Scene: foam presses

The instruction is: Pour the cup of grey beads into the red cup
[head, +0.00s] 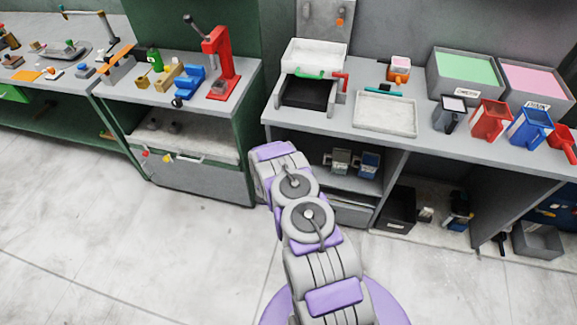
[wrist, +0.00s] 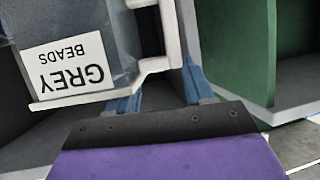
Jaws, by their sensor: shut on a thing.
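The cup of grey beads (wrist: 118,60), a grey cup with a white label reading GREY BEADS and a pale handle, fills the upper left of the wrist view. Its label appears upside down there. My gripper (wrist: 160,88) has its blue fingers on either side of the handle and is shut on it. The cup's inside is out of view. In the head view my arm hides the gripper and I cannot make out the held cup. The red cup (head: 490,119) stands on the right bench, between a dark grey cup and a blue cup.
The dark grey cup (head: 449,114) and blue cup (head: 530,128) flank the red one. Bins of green (head: 466,72) and pink foam (head: 536,82) stand behind. A pale tray (head: 386,116) and a press box (head: 308,92) are further left. Two cups (head: 341,160) sit on the lower shelf.

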